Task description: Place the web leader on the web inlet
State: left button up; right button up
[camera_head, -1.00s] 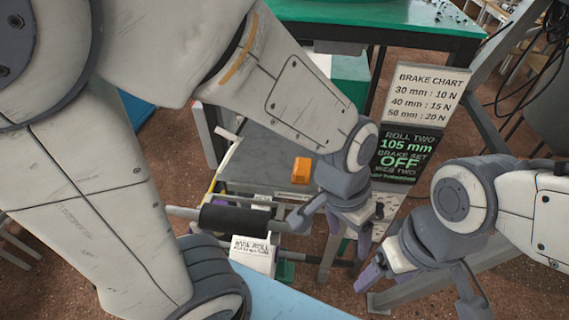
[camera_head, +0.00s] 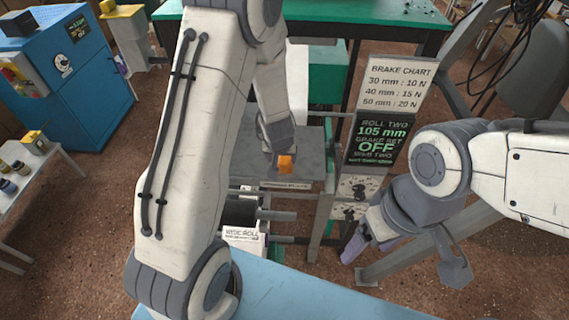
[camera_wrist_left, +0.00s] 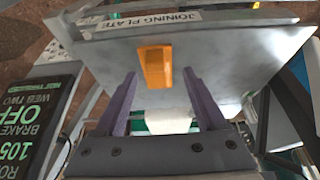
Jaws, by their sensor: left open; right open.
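In the head view, my left gripper (camera_head: 281,152) hangs over a grey joining plate (camera_head: 313,152), right beside a small orange block (camera_head: 286,164). In the left wrist view, the purple fingers of my left gripper (camera_wrist_left: 160,76) are spread and empty. The orange block (camera_wrist_left: 155,67) lies between and just beyond their tips, on the joining plate (camera_wrist_left: 225,50). A rounded white piece (camera_wrist_left: 168,121) shows between the fingers; I cannot tell whether it is the web leader. I cannot pick out the web inlet. My right gripper (camera_head: 360,240) is open and empty near the stand, away from the plate.
Brake chart (camera_head: 396,85) and roll two (camera_head: 376,140) signs stand right of the plate. Rollers and a wide roll label (camera_head: 242,235) lie below it, partly behind my left arm. A green table (camera_head: 370,12) is behind. A blue cabinet (camera_head: 65,75) stands far left.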

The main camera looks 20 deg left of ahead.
aim_at(284, 164)
pick_arm(q)
jog(key=x, duration=0.3)
jog(key=b+x, duration=0.1)
jog(key=x, duration=0.1)
jog(key=shift+s+d+f, duration=0.1)
jog(key=shift+d+f, duration=0.05)
jog(key=shift+d, duration=0.2)
jog(key=c, duration=1.1)
